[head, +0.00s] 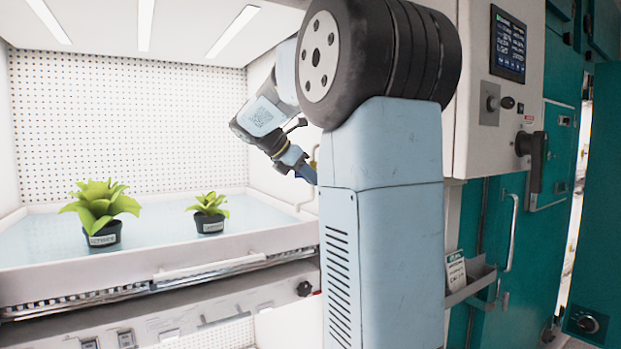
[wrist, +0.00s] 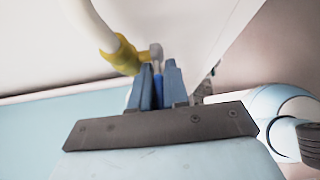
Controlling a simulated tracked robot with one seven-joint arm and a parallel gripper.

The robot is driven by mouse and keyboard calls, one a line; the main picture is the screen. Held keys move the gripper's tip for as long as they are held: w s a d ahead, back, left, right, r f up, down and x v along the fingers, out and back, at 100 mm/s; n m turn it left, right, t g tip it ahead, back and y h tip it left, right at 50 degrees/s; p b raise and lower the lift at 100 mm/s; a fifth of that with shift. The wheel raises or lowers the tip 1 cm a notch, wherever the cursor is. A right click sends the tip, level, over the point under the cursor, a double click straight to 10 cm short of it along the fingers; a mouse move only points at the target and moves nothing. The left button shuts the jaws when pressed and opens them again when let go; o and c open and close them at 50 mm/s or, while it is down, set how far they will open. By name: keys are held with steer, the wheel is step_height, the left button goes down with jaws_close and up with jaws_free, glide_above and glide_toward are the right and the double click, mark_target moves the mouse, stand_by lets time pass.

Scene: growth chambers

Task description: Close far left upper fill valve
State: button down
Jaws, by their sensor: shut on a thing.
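The fill valve shows in the wrist view as a yellow fitting (wrist: 124,57) on the end of a white pipe (wrist: 90,24), with a short grey stem beside it. In the head view my gripper (head: 299,170) is by the right wall of the lit chamber, next to a white pipe (head: 308,198). My arm hides most of the valve there. I cannot tell how far the handle is turned.
Two potted plants (head: 101,236) (head: 210,225) stand on the pale blue tray floor, left of my arm. A white front rim (head: 160,262) with a handle bounds the tray. Teal cabinets (head: 495,235) and a control panel (head: 508,44) stand right.

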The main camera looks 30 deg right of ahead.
steer(key=c, duration=1.2)
jaws_free()
steer(key=v, duration=1.3)
steer(key=shift+a+r, duration=0.25)
steer(key=s+a+f+m+t+y, duration=0.3)
steer(key=s+a+f+m+y, duration=0.2)
steer(key=s+f+m, duration=0.3)
steer(key=s+a+f+m+t+y, duration=0.3)
steer(key=s+a+f+m, duration=0.5)
steer(key=s+f, duration=0.8)
steer(key=shift+s+f+m+y, duration=0.15)
steer(key=shift+f+m+y, duration=0.5)
steer(key=shift+y, duration=0.25)
